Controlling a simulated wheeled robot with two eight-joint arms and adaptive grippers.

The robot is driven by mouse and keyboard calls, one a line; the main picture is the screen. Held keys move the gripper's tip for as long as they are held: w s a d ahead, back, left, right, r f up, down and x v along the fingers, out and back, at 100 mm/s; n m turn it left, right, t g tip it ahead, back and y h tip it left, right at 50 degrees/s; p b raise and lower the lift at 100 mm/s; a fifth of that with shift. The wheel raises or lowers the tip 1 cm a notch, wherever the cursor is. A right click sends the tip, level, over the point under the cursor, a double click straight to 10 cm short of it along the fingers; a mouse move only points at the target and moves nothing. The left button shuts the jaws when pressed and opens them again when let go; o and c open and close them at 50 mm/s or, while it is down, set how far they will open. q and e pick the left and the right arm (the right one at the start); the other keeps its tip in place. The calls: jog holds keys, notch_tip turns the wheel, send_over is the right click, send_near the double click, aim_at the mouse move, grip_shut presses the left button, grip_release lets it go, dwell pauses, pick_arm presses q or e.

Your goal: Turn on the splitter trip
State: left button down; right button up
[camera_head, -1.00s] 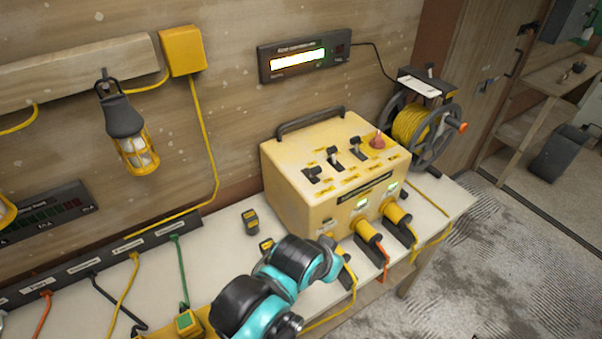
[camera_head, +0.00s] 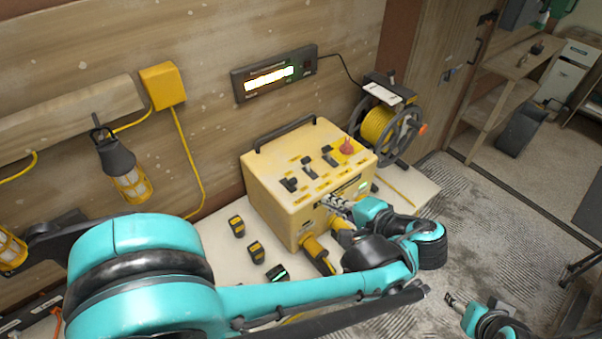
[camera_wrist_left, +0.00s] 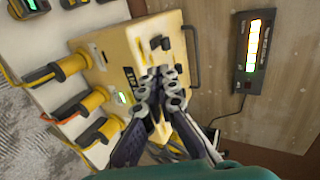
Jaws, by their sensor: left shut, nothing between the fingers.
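The yellow splitter box (camera_head: 270,190) stands on the bench against the wall. Its sloped top carries three black toggle switches (camera_head: 309,170) and a red knob (camera_head: 346,146). Green-lit displays (camera_head: 364,185) and yellow plugs (camera_head: 318,252) are on its front. My left gripper (camera_head: 333,203) is shut and empty, close to the upper front of the box; contact cannot be told.
A wall display (camera_head: 275,77) is lit above the box. A cable reel (camera_head: 385,128) stands right behind it. Several small black-and-yellow pieces (camera_head: 237,227) lie on the bench left of the box. Lanterns (camera_head: 125,175) hang at left. Open floor (camera_head: 480,230) lies to the right.

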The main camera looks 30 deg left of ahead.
aim_at(293, 180)
pick_arm(q)
jog(key=shift+d+r+y, duration=0.2)
jog(key=shift+r+y, duration=0.1)
jog(key=shift+r, duration=0.1)
jog(key=b+x, duration=0.2)
jog(key=x, duration=1.2)
jog(key=shift+w, duration=0.1)
jog(key=shift+a+r+p, duration=0.15)
jog(key=shift+r+p, duration=0.05)
jog(key=shift+p, duration=0.25)
jog(key=shift+a+h, duration=0.1)
jog(key=shift+h, duration=0.3)
jog(key=shift+w+a+r+p, duration=0.1)
jog(key=shift+r+p, duration=0.05)
jog(key=shift+p, duration=0.35)
